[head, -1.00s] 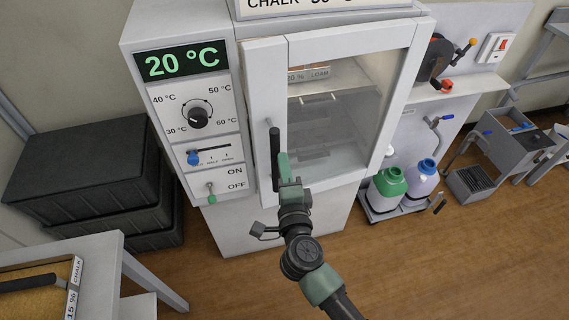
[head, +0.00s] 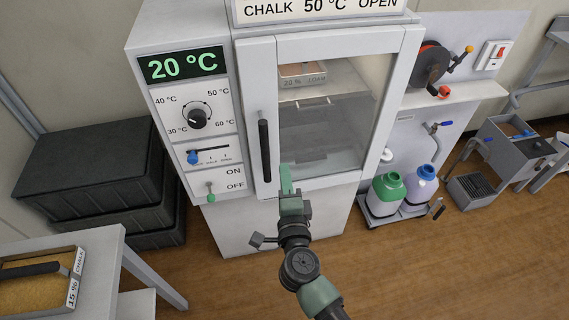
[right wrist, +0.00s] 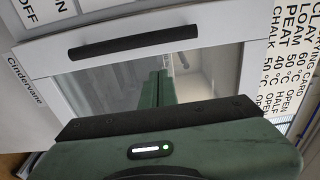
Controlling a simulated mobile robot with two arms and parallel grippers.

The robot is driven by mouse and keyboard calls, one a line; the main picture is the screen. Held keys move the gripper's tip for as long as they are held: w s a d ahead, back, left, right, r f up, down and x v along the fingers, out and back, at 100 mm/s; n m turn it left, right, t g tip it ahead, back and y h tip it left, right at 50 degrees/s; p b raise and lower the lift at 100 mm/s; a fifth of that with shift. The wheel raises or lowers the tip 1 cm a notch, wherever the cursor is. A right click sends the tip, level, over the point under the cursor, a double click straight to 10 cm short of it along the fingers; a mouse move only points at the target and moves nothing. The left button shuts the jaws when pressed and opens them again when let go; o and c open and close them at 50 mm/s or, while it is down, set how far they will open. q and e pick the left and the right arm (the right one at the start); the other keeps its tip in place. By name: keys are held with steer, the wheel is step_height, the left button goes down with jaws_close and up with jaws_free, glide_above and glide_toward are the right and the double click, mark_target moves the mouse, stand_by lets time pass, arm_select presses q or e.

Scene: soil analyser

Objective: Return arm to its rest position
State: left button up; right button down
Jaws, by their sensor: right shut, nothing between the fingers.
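My right gripper (head: 286,180) is shut and empty in the head view, in front of the lower left part of the oven door (head: 254,110). Its green fingers also show closed together in the right wrist view (right wrist: 158,82). The door is closed, and its black handle (head: 264,150) is free, up and to the left of the fingertips. The handle also shows in the right wrist view (right wrist: 133,41), apart from the fingers. My left gripper is not in view.
A tray labelled 20 % LOAM (head: 303,75) sits behind the oven glass. The oven panel (head: 190,110) reads 20 °C. A tray labelled CHALK (head: 40,290) rests on the table at lower left. Green-topped (head: 386,193) and purple (head: 422,185) bottles stand at right. Wooden floor is clear in front.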

steer(key=s, duration=0.5)
steer(key=s+d+f+n+g+y, duration=0.1)
steer(key=s+d+f+n+g, duration=0.25)
steer(key=f, duration=0.85)
steer(key=s+a+f+n+g, duration=0.15)
steer(key=s+f+n, duration=0.35)
steer(key=f, duration=0.7)
steer(key=s+d+f+n+g+y, duration=0.1)
steer(key=s+d+f+n+g, duration=0.35)
steer(key=f, duration=0.75)
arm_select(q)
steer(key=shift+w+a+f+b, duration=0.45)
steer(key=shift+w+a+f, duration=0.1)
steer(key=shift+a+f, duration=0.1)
arm_select(e)
steer(key=s+d+f+n+g+h, duration=0.1)
steer(key=s+d+f+n+g, duration=0.1)
steer(key=s+d+f, duration=0.3)
steer(key=s+d+f+n+g+h, duration=0.1)
steer(key=s+d+f+n+g, duration=0.1)
steer(key=s+f, duration=0.5)
steer(key=s+d+f+n+g+h, duration=0.1)
steer(key=s+d+f, duration=0.5)
steer(key=s, duration=0.8)
steer(key=shift+d+n+g+h, duration=0.3)
steer(key=shift+d+n+g, duration=0.5)
steer(key=shift+g, duration=0.45)
